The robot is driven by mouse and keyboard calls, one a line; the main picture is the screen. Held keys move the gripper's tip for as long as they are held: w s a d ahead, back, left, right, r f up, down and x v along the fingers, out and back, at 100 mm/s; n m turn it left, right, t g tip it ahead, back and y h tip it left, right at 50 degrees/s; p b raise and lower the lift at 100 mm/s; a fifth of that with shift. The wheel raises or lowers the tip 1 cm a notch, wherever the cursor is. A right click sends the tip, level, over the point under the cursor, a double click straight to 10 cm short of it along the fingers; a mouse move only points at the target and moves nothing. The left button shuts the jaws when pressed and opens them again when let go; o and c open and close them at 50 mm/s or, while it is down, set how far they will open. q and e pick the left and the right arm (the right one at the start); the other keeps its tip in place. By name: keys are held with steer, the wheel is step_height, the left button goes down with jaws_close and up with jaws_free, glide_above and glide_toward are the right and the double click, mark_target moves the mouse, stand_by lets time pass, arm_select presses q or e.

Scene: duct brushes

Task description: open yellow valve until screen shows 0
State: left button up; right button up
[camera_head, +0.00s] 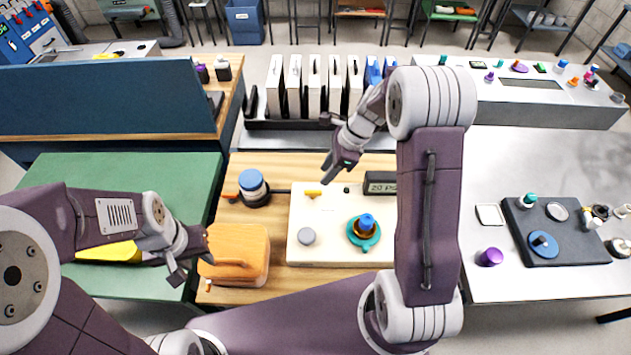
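The yellow valve (313,193) is a small yellow lever at the upper left of a white panel (335,255) on the wooden table. A dark screen (381,183) at the panel's upper right reads 20 and a letter like P; its right end is hidden behind my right arm. My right gripper (331,172) is just above and right of the yellow valve, apparently apart from it; its finger gap is not clear. My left gripper (192,270) looks open and empty, at the left edge of an orange-brown block (238,252).
The panel also bears a grey knob (307,236) and a teal valve with a blue top (364,232). A blue-capped round fitting (252,186) stands left of the panel. White upright binders (313,86) stand behind. A black tray (555,250) lies at right.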

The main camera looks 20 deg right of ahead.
mark_target(313, 191)
steer(key=x, duration=0.8)
steer(key=shift+w+f+b, duration=0.15)
steer(key=shift+f+b, duration=0.15)
steer(key=shift+f, duration=0.05)
steer(key=shift+a+f, duration=0.15)
steer(key=shift+a, duration=0.1)
jaws_close()
